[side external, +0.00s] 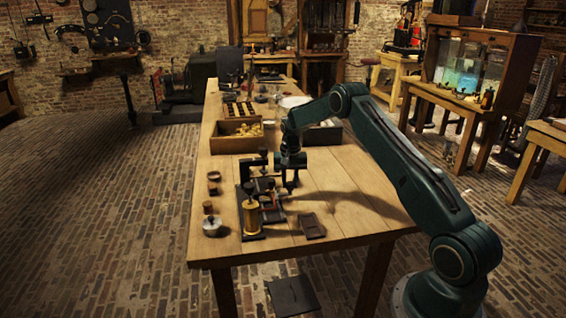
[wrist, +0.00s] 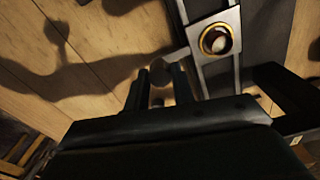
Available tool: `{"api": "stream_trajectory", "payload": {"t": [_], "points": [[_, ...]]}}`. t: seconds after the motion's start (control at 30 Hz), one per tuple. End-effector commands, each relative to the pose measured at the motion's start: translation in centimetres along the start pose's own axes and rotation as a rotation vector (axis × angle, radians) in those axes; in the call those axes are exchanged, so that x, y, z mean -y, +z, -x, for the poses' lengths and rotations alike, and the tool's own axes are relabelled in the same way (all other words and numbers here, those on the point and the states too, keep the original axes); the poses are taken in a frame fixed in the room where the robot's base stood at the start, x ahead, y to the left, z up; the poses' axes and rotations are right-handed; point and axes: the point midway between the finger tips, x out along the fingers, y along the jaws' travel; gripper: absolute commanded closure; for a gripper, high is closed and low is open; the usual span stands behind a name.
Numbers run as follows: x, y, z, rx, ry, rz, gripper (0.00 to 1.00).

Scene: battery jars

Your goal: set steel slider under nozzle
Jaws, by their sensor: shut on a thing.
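The steel slider (wrist: 196,36) is a pale grey metal plate in the wrist view, lying on a dark track with light rails. A round brass-rimmed cup (wrist: 215,40) with a pale centre sits on it. My gripper (wrist: 162,86) is shut on the rounded knob (wrist: 163,68) at the slider's near end. In the side view my gripper (side external: 290,184) is low at the right side of the dark bench apparatus (side external: 262,188), which hides much of the slider there. I cannot pick out the nozzle for certain in either view.
A brass cylinder (side external: 251,216) stands at the apparatus's front. A lidded pot (side external: 212,226) and small jars are to its left. A dark tray (side external: 312,226) lies to the right. A wooden box (side external: 232,143) stands behind. The table's front right is clear.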

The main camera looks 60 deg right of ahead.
Motion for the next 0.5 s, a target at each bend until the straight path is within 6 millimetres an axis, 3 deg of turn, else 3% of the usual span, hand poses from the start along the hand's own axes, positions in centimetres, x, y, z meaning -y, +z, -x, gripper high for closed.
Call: {"api": "stream_trajectory", "payload": {"t": [0.5], "points": [[-0.9,4.5,0.0,0.002,0.0,-0.002,1.0]]}}
